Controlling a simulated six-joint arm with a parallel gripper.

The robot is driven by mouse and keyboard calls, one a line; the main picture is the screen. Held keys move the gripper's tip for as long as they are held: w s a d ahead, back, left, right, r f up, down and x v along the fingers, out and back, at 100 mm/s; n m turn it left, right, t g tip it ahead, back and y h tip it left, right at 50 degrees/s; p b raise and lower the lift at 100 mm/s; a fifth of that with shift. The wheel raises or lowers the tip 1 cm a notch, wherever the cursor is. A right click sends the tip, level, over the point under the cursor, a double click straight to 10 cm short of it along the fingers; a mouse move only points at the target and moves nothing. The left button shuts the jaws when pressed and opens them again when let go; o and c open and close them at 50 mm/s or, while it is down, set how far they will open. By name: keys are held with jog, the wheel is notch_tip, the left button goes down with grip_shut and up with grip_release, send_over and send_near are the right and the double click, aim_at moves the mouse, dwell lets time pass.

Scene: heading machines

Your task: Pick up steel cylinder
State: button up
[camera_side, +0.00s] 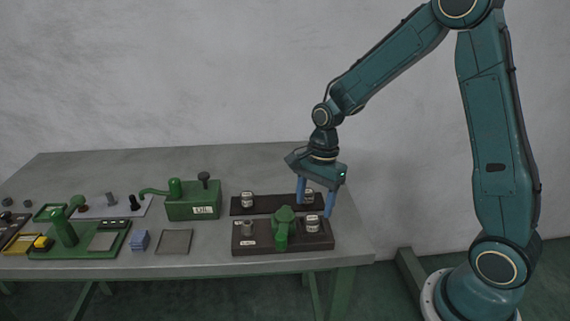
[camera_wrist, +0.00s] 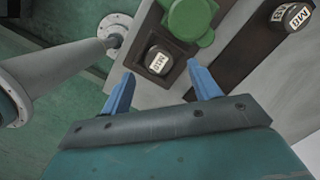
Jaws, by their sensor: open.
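My gripper (camera_side: 315,209) is open and points down above the right end of the front dark base (camera_side: 262,243). A short steel-grey cylinder with a white label (camera_side: 312,223) stands on that base, below the blue fingers. In the wrist view, a labelled cylinder (camera_wrist: 157,61) sits near and between the fingertips of my gripper (camera_wrist: 161,68); nothing is held. A plain grey cylinder (camera_side: 247,228) stands at the left end of the same base. I cannot tell which cylinder the task means.
A green clamp-like part (camera_side: 283,226) stands left of the gripper. The back dark strip (camera_side: 275,205) carries labelled cylinders (camera_side: 247,199) at both ends. The table's right end is clear.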

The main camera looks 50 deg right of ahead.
aim_at(312, 217)
jog(key=shift+s+a+f, duration=0.1)
jog(key=shift+a+f, duration=0.05)
jog(key=shift+f, duration=0.85)
jog(key=shift+a+f, duration=0.1)
jog(key=shift+f, duration=0.9)
jog(key=c, duration=1.3)
jog(key=shift+r, duration=0.2)
notch_tip(312, 217, up, 20)
jog(key=shift+f, duration=0.15)
